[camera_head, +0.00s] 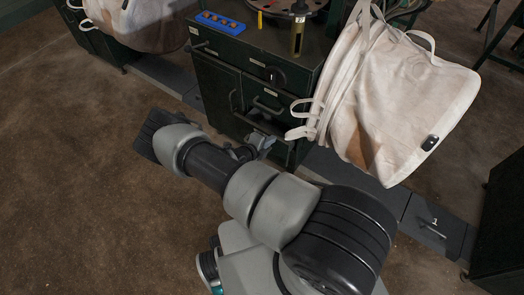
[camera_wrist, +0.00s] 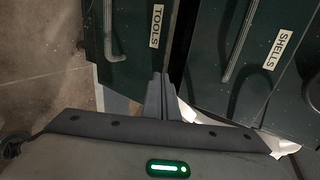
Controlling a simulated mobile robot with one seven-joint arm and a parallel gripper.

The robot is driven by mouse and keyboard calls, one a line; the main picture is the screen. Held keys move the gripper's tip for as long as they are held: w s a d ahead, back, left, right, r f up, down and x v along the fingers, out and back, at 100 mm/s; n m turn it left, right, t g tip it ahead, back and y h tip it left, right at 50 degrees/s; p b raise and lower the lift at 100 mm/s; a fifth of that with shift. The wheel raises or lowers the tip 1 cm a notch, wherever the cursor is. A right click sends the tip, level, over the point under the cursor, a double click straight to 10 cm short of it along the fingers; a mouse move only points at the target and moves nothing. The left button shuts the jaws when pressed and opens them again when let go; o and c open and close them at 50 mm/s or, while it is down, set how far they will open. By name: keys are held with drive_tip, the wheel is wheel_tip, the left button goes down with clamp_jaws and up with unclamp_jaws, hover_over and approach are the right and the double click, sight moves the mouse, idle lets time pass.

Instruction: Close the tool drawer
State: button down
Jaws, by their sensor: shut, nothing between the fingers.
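The tool drawer (camera_wrist: 135,50) shows in the wrist view as a dark green front with a white TOOLS label and a grey bar handle (camera_wrist: 109,30). A dark gap separates it from the neighbouring SHELLS front (camera_wrist: 268,60). I cannot tell clearly how far the tool drawer stands out. My gripper (camera_wrist: 158,82) is shut and empty, its fingertips by the tool drawer's edge next to the gap. In the head view my gripper (camera_head: 264,143) is low in front of the dark green cabinet (camera_head: 212,77), and my arm and gripper partly hide the lower drawers.
A pale bulk bag (camera_head: 400,100) hangs close to the cabinet's right side, its straps near my gripper. Another bag (camera_head: 140,22) is at the upper left. A blue tray (camera_head: 220,23) lies on the cabinet top. Brown floor (camera_head: 80,150) at left is clear.

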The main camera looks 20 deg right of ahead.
drive_tip(key=shift+w+d, duration=0.55)
drive_tip(key=shift+d, duration=0.2)
drive_tip(key=shift+w+d, duration=0.55)
drive_tip(key=shift+d, duration=0.15)
drive_tip(key=shift+s+a, duration=0.1)
